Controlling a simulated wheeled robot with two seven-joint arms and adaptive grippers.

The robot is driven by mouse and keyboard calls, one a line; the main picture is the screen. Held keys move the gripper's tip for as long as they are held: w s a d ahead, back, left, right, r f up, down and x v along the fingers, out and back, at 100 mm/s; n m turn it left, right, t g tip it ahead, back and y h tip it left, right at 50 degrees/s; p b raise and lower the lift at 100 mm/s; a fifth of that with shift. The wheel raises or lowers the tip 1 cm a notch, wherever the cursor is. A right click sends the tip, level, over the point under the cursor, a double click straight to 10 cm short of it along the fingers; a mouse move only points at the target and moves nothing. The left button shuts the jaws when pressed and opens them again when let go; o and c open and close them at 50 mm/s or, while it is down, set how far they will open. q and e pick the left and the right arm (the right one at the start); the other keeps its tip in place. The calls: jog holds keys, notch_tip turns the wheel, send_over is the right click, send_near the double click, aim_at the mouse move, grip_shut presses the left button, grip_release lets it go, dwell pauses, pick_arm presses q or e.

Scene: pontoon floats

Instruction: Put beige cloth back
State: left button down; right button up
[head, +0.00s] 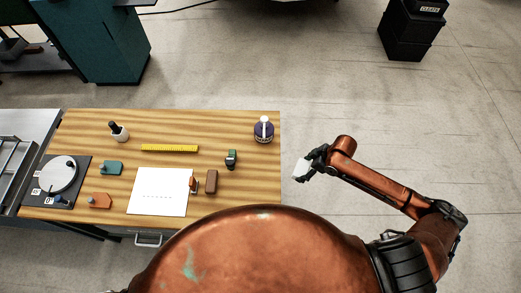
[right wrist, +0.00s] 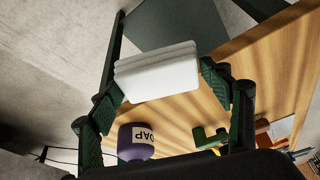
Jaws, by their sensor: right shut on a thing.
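My right gripper (head: 304,167) is just off the right edge of the wooden table, over the floor. It is shut on a pale, nearly white folded cloth (head: 299,170), the only thing in view that looks like the beige cloth. In the right wrist view the layered cloth (right wrist: 157,72) sits between the two green-padded fingers of the gripper (right wrist: 160,88). The table lies beyond and below it there. My left gripper is not in view.
The wooden table (head: 90,180) holds a purple soap bottle (head: 263,131) at its back right corner, a yellow ruler (head: 170,148), a white sheet (head: 158,200), a brown block (head: 211,182) and a small green item (head: 231,159).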

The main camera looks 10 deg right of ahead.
jog(key=shift+w+a+r, duration=0.1)
jog(key=shift+w+a, duration=0.6)
jog(key=shift+w, duration=0.15)
jog(key=w+a, duration=0.1)
jog(key=a, duration=0.1)
jog(key=w+a+p, duration=0.1)
jog(key=w+a, duration=0.1)
jog(key=a, duration=0.1)
jog(key=w+a+p, duration=0.1)
jog(key=w+a, duration=0.1)
jog(key=shift+a+r, duration=0.15)
jog(key=shift+a, duration=0.2)
jog(key=w+a, duration=0.2)
jog(key=a, duration=0.1)
jog(key=w+a+p, duration=0.1)
jog(key=a, duration=0.1)
jog(key=shift+w+a, duration=0.4)
jog(key=shift+a+f, duration=0.1)
jog(key=shift+f, duration=0.35)
notch_tip(320, 180, down, 2)
jog(key=shift+p, duration=0.45)
jog(key=shift+f, duration=0.4)
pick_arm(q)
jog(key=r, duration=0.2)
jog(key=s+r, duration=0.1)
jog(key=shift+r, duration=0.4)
pick_arm(e)
jog(key=shift+f, duration=0.1)
